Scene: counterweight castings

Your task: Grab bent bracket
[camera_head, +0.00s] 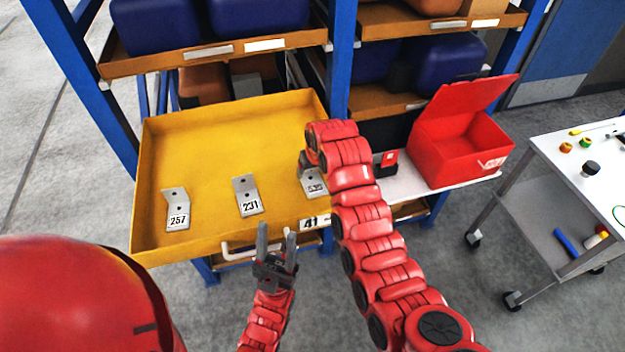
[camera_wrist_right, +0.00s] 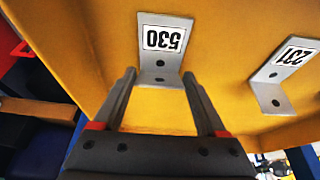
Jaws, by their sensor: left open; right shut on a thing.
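Three bent metal brackets stand or lie in a row in the yellow tray. Bracket 257 (camera_head: 176,208) is at left, bracket 231 (camera_head: 247,196) in the middle, and the bracket labelled 530 (camera_head: 314,184) at right, partly hidden by my right arm. In the right wrist view, my right gripper (camera_wrist_right: 159,75) has a finger on each side of the lower part of bracket 530 (camera_wrist_right: 161,63) and is shut on it. Bracket 231 (camera_wrist_right: 285,75) shows to its right there. My left gripper (camera_head: 276,231) is open and empty, at the tray's front edge near its handle.
The yellow tray (camera_head: 215,120) juts from a blue-framed shelf rack. A red open box (camera_head: 455,145) stands on a pale shelf to the right. A white trolley (camera_head: 565,155) with small parts stands at far right. Bare tray floor lies behind the brackets.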

